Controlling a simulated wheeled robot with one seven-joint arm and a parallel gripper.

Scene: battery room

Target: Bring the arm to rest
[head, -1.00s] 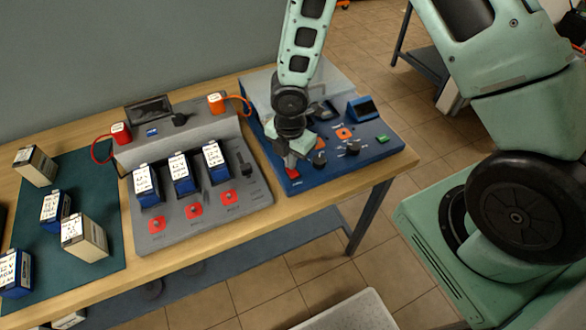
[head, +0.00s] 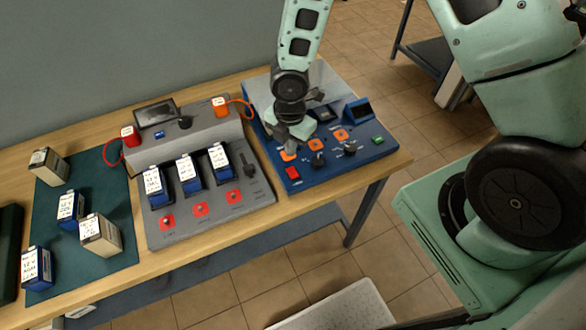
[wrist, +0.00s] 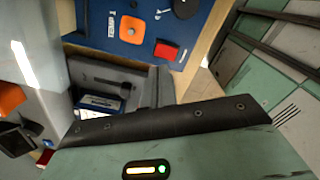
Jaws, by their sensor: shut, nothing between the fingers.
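My gripper (head: 290,142) is shut and empty. In the head view it hangs above the left part of the blue control panel (head: 362,154), near an orange button (head: 287,155). A red button (head: 292,173) on the panel shows just below the gripper. The wrist view shows part of the blue panel with an orange button (wrist: 131,30) and a red button (wrist: 166,51). I cannot tell from the pictures whether the gripper touches the panel.
The grey charger (head: 215,218) left of the panel holds 3 blue batteries, with red and orange terminals behind. Several more batteries stand on the green mat (head: 105,180). A pale tray (head: 335,305) is below the table's front edge. Tiled floor lies to the right.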

